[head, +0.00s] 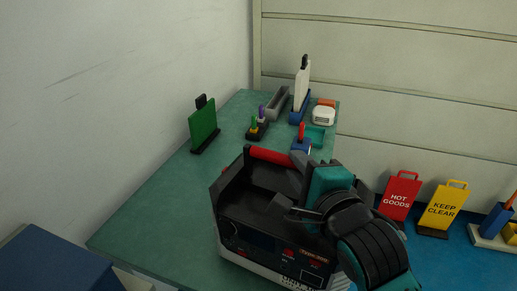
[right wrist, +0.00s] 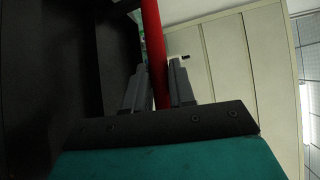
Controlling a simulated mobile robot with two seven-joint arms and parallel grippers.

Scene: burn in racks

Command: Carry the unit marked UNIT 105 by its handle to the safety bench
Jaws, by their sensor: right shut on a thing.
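A black and grey unit with a red handle (head: 270,155) and a front panel (head: 268,243) is low in the middle of the head view. Its front lettering begins "UNIT 10"; the last digit is cut off or unclear. My right gripper (head: 295,172) is shut on the red handle, which also runs between the fingers in the right wrist view (right wrist: 158,60). The unit overlaps the green-topped bench (head: 165,205); I cannot tell whether its base touches the top. My left gripper is not in view.
On the bench stand a green panel (head: 203,128), a grey tray (head: 277,103), a white upright tool in a blue holder (head: 302,88) and a white device (head: 323,115). Red HOT GOODS (head: 400,197) and yellow KEEP CLEAR (head: 443,208) signs stand right. Bench left side is clear.

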